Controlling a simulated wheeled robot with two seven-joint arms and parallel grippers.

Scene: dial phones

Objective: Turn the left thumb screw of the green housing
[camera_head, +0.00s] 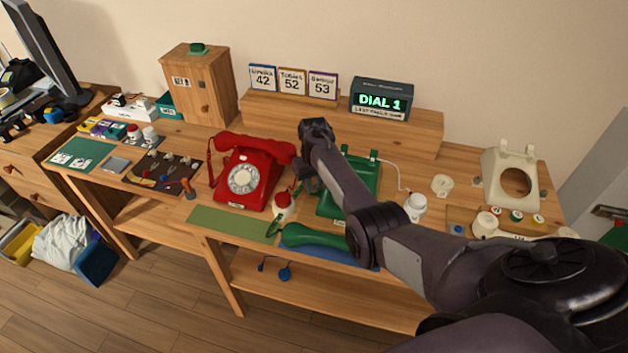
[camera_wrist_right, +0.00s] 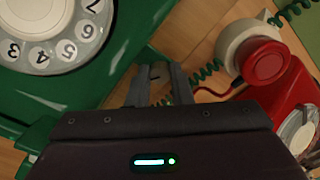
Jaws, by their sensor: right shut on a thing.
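The green phone housing (camera_head: 334,207) stands on the bench right of the red phone, partly hidden behind my right arm. In the right wrist view the housing (camera_wrist_right: 126,38) fills the upper left, with its white number dial (camera_wrist_right: 62,32). My right gripper (camera_head: 304,190) points down at the housing's left side. In the wrist view the right gripper's fingers (camera_wrist_right: 156,75) are close together beside the housing's edge, shut on a small part there. The left thumb screw is mostly hidden between the fingers, so I cannot see how far it is turned. My left gripper is not in view.
The red phone (camera_head: 247,178) stands close on the left. A red-capped cream piece (camera_head: 282,207) is near the gripper; it also shows in the wrist view (camera_wrist_right: 250,52). The green handset (camera_head: 312,237) lies in front. A display (camera_head: 380,101) reads "DIAL 1".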

